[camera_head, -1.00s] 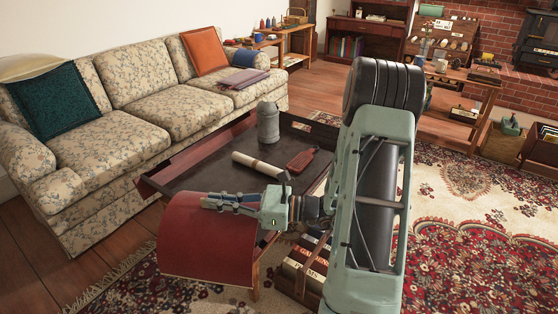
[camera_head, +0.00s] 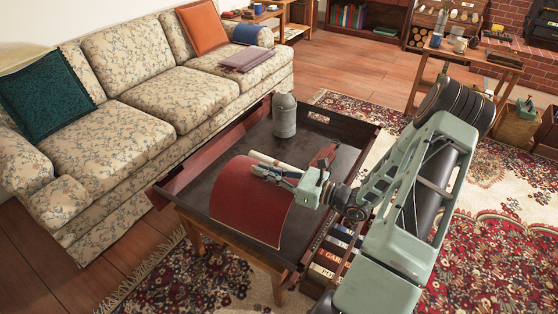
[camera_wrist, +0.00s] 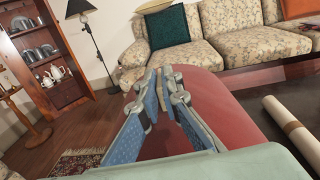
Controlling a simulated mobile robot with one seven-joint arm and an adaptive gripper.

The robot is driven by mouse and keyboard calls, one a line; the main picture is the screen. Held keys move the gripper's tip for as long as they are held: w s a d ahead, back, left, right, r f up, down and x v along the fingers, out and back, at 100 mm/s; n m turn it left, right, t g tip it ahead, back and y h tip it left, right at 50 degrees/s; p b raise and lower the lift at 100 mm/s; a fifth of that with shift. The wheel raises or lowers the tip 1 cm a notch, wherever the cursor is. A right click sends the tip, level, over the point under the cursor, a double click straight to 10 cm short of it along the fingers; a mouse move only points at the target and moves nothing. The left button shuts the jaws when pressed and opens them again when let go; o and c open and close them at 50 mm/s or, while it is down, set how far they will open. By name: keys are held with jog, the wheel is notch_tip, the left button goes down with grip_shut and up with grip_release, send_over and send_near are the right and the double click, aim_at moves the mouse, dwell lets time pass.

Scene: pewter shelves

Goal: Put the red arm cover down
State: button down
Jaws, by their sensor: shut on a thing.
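The red arm cover (camera_head: 245,200) is a curved red sheet in the head view. My gripper (camera_head: 268,172) is shut on its upper right edge and holds it over the front left part of the dark tray table (camera_head: 189,188). The cover hides part of the tray; I cannot tell whether its lower edge touches the tray. In the wrist view the cover (camera_wrist: 215,88) spreads behind and below the fingers of my gripper (camera_wrist: 160,78).
The tray has raised sides. A floral sofa (camera_head: 160,100) stands behind it. Books (camera_head: 335,250) sit below at the right.

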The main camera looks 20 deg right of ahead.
jog(key=shift+w+d+m+t+h+p, duration=0.1)
jog(key=shift+d+m+t+h+p, duration=0.35)
jog(key=shift+d, duration=0.75)
jog(key=w+f+b, duration=0.1)
jog(key=w, duration=0.1)
jog(key=w+f+b, duration=0.1)
jog(key=w+f, duration=0.1)
jog(key=w, duration=0.1)
jog(key=w+f+b, duration=0.1)
jog(key=w, duration=0.2)
jog(key=shift+d+f, duration=0.15)
jog(key=shift+d, duration=0.1)
jog(key=w+f+b, duration=0.2)
jog(key=w+f, duration=0.3)
jog(key=shift+w+d+f, duration=0.1)
jog(key=shift+w+f, duration=0.05)
jog(key=shift+w, duration=0.05)
jog(key=shift+w+f+b, duration=0.15)
jog(key=shift+f+b, duration=0.35)
jog(key=shift+f, duration=0.45)
jog(key=shift+w+f+b, duration=0.15)
jog(key=shift+f+b, duration=0.3)
jog(key=shift+f, duration=0.5)
jog(key=shift+r, duration=0.1)
